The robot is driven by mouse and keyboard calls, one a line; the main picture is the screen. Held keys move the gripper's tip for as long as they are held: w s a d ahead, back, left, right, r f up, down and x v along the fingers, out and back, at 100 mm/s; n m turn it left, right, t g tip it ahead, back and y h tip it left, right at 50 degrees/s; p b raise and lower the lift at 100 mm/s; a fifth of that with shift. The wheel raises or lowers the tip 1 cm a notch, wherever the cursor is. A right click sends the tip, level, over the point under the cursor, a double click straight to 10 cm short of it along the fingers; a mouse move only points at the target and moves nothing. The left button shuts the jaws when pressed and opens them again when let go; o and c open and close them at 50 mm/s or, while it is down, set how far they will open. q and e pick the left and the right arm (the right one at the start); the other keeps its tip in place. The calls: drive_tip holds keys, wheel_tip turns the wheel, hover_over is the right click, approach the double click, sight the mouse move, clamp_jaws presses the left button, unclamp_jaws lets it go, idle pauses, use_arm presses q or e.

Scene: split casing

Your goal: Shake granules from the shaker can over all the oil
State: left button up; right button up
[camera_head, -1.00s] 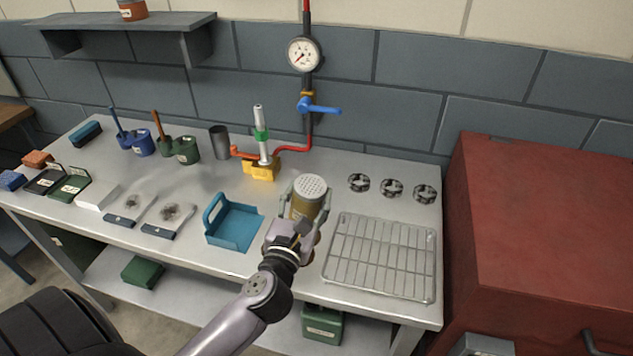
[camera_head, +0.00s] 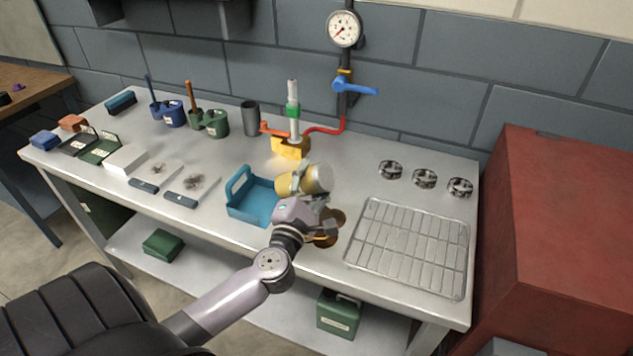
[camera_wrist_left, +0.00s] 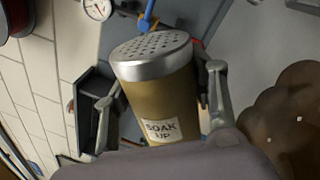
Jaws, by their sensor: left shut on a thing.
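My left gripper (camera_head: 308,190) is shut on the shaker can (camera_head: 290,184), a yellow-brown can with a pale metal lid. The can is held above the bench, tipped well over with its lid towards the right. In the left wrist view, the can (camera_wrist_left: 160,95) shows a perforated lid and a "SOAK UP" label, with a finger on each side. The brown oil (camera_head: 327,240) lies on the bench below and right of the can, partly hidden by my gripper. In the left wrist view, a few pale specks show over the oil (camera_wrist_left: 285,115). My right gripper is not in view.
A blue tray (camera_head: 252,206) stands just left of the can. A wire rack (camera_head: 410,245) lies to the right, with three metal rings (camera_head: 424,179) behind it. A yellow-based valve post (camera_head: 291,147) stands behind. A red cabinet (camera_head: 560,220) borders the bench's right end.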

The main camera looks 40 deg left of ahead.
use_arm(q)
drive_tip(key=shift+a+f+m+h+b, duration=0.15)
drive_tip(key=shift+f+m+h+b, duration=0.15)
drive_tip(key=shift+f+m+b, duration=0.35)
drive_tip(key=m, duration=0.1)
drive_tip(key=f+m+p, duration=0.1)
drive_tip(key=m, duration=0.2)
drive_tip(key=shift+a+f+t+h+p, duration=0.1)
drive_tip(key=shift+f+t+h+p, duration=0.15)
drive_tip(key=shift+t+h+p, duration=0.1)
wheel_tip(320, 180, down, 3)
drive_tip(key=m+h+p, duration=0.1)
drive_tip(key=m, duration=0.4)
drive_tip(key=shift+m, duration=0.25)
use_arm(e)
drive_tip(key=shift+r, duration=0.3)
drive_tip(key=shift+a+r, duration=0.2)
use_arm(q)
drive_tip(key=shift+s, duration=0.1)
